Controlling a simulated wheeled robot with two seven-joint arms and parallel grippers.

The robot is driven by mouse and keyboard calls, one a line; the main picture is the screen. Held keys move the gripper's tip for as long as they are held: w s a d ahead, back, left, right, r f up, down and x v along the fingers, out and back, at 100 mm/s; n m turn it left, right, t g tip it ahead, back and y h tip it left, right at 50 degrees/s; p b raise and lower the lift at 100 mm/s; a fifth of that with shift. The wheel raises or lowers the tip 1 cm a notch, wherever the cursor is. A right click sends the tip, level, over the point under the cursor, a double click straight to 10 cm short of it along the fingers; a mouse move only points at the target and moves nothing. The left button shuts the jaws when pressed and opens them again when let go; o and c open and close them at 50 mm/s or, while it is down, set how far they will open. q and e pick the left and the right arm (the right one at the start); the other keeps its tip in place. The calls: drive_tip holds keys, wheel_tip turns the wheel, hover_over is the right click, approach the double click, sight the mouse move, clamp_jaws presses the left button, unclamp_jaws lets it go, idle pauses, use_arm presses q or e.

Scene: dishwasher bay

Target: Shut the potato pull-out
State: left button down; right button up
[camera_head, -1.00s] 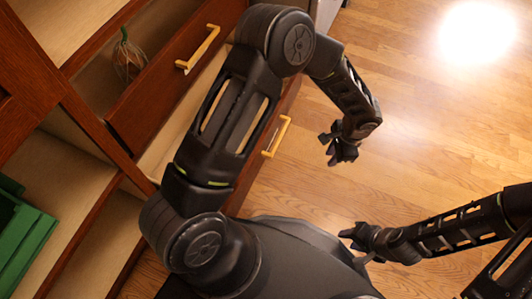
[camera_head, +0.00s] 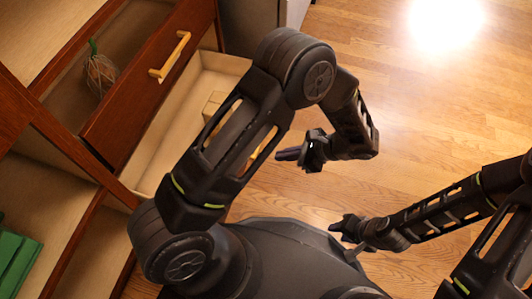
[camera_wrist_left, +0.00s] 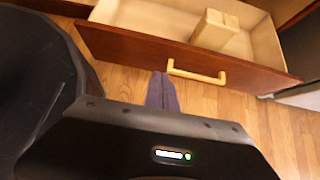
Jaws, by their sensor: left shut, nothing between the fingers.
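Two drawers stand pulled out from the brown cabinet. The upper drawer (camera_head: 138,98) has a yellow handle (camera_head: 170,55) and stands partly open; a net bag with a green tie (camera_head: 100,72) lies behind its front. The lower drawer (camera_wrist_left: 160,50) is open and holds a pale wooden block (camera_wrist_left: 215,30). No potatoes can be made out. My left gripper (camera_head: 290,154) is shut and empty, just outside the lower drawer's front. In the left wrist view its fingertips (camera_wrist_left: 161,76) are close to the left end of the yellow handle (camera_wrist_left: 197,74); contact is unclear. My right gripper (camera_head: 342,226) hangs away from the drawers.
Green items (camera_head: 16,255) sit in a compartment at the lower left. My left arm hides part of the lower drawer in the head view. The wooden floor (camera_head: 440,120) to the right is clear.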

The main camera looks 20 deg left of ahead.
use_arm(q)
drive_tip(key=a+r+b+x, duration=0.1)
drive_tip(key=b+x, duration=0.3)
drive_tip(key=x, duration=0.8)
drive_tip(key=shift+a+r+b, duration=0.3)
drive_tip(key=shift+a+r, duration=0.05)
drive_tip(key=shift+a, duration=0.2)
drive_tip(key=shift+s+a, duration=0.15)
drive_tip(key=shift+s, duration=0.05)
drive_tip(key=s+a+p, duration=0.1)
drive_tip(key=s+a, duration=0.1)
drive_tip(key=a, duration=2.2)
drive_tip(key=shift+s+a, duration=0.35)
drive_tip(key=shift+a+r, duration=0.1)
drive_tip(key=shift+r, duration=0.05)
